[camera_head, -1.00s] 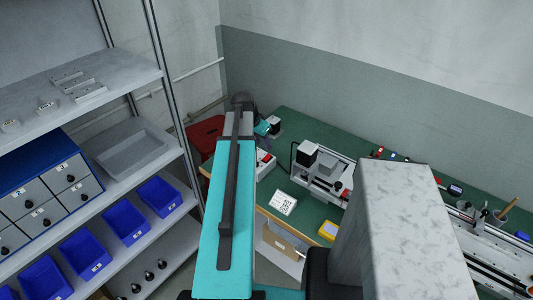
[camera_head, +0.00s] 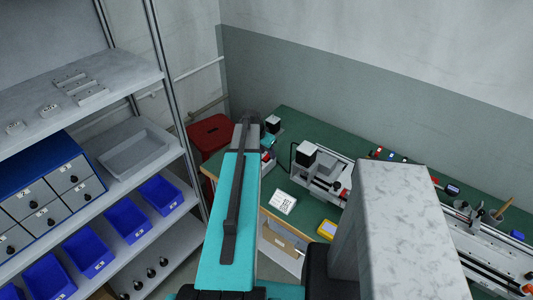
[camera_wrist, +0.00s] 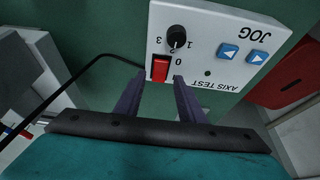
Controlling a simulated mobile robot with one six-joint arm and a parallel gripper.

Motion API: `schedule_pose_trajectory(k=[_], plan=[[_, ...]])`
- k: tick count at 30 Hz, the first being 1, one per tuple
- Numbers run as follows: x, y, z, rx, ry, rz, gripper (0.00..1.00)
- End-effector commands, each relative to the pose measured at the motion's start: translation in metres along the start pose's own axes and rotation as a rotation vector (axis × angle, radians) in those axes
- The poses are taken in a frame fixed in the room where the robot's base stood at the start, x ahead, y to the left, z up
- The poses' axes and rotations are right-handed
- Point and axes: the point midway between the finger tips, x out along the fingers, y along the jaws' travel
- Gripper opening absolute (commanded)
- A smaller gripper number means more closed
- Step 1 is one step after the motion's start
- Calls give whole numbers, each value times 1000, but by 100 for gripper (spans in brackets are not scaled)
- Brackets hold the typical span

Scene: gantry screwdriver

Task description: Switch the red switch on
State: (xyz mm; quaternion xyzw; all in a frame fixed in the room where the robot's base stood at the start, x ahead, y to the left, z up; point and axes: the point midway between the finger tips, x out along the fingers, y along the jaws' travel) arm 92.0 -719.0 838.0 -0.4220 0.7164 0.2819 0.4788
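The red switch (camera_wrist: 160,68) sits on a white control panel (camera_wrist: 207,75) in the wrist view, beside a black knob (camera_wrist: 176,38) marked 1, 2, 3. The panel reads AXIS TEST and JOG and appears upside down. A 0 is printed next to the switch. My gripper (camera_wrist: 159,80) is open, its two dark fingers apart, with the tips close to the panel edge on either side of the switch. Contact with the switch cannot be told. In the head view my arm hides the gripper and most of the panel.
Two blue arrow buttons (camera_wrist: 243,53) are on the same panel. A black cable (camera_wrist: 95,66) curves beside it. The green bench (camera_head: 310,215) also holds a white machine (camera_head: 322,172), a printed white card (camera_head: 284,202) and a yellow device (camera_head: 327,229). A red stool (camera_head: 209,133) stands behind my arm.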

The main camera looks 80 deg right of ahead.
Motion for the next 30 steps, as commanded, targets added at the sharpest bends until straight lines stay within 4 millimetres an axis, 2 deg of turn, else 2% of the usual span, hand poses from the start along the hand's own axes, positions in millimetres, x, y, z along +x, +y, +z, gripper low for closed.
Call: schedule_pose_trajectory(k=[8, 15, 23, 30], plan=[[1, 0, 0, 0, 0, 0, 36], [1, 0, 0, 1, 0, -1, 0], [1, -1, -2, 2, -13, -2, 0], [3, -2, -7, 4, -98, -2, 0]])
